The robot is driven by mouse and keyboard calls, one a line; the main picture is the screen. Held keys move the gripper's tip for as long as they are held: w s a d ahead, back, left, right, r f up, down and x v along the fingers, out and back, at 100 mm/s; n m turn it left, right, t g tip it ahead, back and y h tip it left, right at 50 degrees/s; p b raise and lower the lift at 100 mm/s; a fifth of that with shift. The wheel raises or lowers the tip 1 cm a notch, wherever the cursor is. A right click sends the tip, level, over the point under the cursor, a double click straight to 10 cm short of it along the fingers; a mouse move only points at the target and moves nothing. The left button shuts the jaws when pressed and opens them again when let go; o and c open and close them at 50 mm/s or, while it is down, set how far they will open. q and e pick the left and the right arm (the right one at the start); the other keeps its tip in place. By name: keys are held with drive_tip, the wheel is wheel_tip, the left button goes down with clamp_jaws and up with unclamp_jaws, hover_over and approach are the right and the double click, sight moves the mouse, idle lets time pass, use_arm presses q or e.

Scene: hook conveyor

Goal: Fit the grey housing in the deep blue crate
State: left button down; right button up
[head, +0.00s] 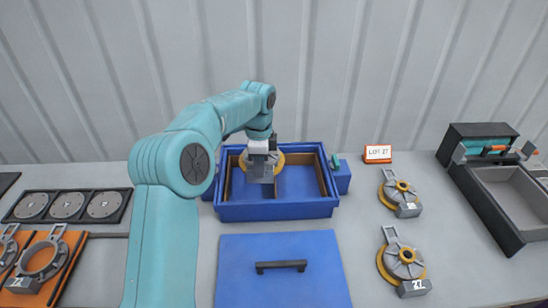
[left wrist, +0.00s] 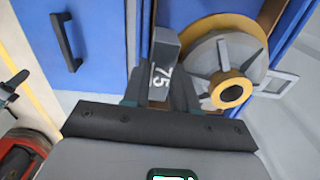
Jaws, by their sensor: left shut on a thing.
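The deep blue crate (head: 275,211) stands open at the middle of the bench, with inner dividers. My left gripper (head: 262,158) is over its left part, shut on the number block of a grey housing (head: 276,159). The left wrist view shows my left gripper (left wrist: 160,98) on the block marked 75, with the housing's ribbed grey disc (left wrist: 212,62) and yellow ring to the right. The gripper hides part of the housing in the head view. I cannot tell whether it touches the crate floor. My right gripper is not in view.
A blue lid (head: 282,285) with a black handle lies in front of the crate. Two grey housings (head: 403,262) (head: 400,192) lie to the right, near a lot sign (head: 377,153). A grey toolbox (head: 505,205) is far right.

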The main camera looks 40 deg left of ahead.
sight(248, 177)
use_arm(q)
drive_tip(key=a, duration=0.1)
drive_tip(key=s+p, duration=0.1)
drive_tip(key=a, duration=0.1)
drive_tip(key=shift+s+a+r+n, duration=0.2)
drive_tip(key=shift+s+a+n, duration=0.05)
drive_tip(key=shift+a+n, duration=0.05)
drive_tip(key=shift+s+a+p, duration=0.15)
drive_tip(key=shift+a+p, duration=0.15)
drive_tip(key=shift+p, duration=0.1)
drive_tip(key=shift+a+f, duration=0.1)
drive_tip(key=shift+f, duration=0.1)
drive_tip(key=shift+f+b, duration=0.95)
drive_tip(key=shift+b, duration=0.05)
wheel_tip(248, 177, down, 3)
drive_tip(key=b, duration=0.2)
drive_tip(key=shift+b, duration=0.3)
drive_tip(key=shift+r, duration=0.1)
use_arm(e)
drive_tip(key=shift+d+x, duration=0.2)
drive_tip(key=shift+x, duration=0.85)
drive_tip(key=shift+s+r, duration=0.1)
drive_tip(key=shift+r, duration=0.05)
use_arm(q)
drive_tip(key=shift+f, duration=0.25)
drive_tip(key=shift+f+p, duration=0.1)
drive_tip(key=shift+p, duration=0.25)
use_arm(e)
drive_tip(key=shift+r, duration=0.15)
